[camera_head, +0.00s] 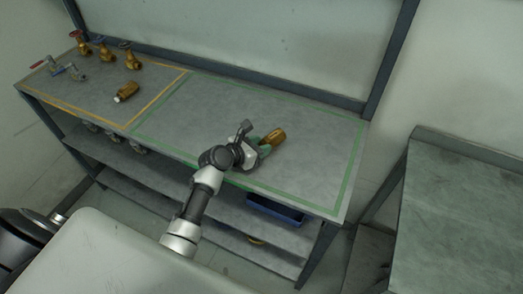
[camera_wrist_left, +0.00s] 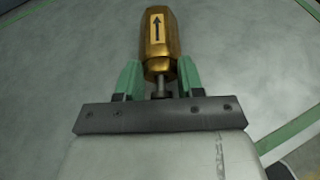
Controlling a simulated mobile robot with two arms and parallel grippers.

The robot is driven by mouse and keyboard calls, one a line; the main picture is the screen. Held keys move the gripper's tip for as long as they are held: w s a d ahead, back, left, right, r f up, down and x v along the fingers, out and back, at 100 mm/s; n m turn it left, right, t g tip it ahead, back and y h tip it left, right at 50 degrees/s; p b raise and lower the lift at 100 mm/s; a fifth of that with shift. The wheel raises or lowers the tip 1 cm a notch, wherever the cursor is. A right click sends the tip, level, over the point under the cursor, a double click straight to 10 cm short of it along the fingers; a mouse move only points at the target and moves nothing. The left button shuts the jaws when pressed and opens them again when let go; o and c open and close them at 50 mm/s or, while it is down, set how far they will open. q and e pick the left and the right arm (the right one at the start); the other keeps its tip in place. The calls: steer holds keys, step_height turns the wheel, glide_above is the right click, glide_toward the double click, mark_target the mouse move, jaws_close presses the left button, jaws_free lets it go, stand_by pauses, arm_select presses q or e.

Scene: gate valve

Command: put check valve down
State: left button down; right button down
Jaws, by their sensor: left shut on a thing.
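The check valve is a brass hex body (camera_wrist_left: 158,38) with a black arrow on it and a grey stem at its near end. In the left wrist view it lies between the green fingers of my left gripper (camera_wrist_left: 158,82), which is shut on its near end. In the head view the brass valve (camera_head: 274,136) and my left gripper (camera_head: 262,146) are over the green-outlined area of the grey bench (camera_head: 318,140). I cannot tell whether the valve touches the bench top. My right gripper is not in view.
A yellow-outlined area at the left of the bench holds another brass valve (camera_head: 127,91) lying down, several upright brass gate valves (camera_head: 104,50) and grey fittings (camera_head: 75,71). A blue tray (camera_head: 275,208) sits on the shelf below. The green area around the held valve is clear.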

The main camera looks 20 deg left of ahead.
arm_select(q)
steer(key=shift+a+r, duration=0.1)
steer(key=shift+a, duration=0.05)
steer(key=c, duration=1.1)
jaws_free()
steer(key=shift+c, duration=0.2)
steer(key=o, duration=0.4)
steer(key=shift+o, duration=0.2)
steer(key=shift+s, duration=0.1)
steer(key=v, duration=1.2)
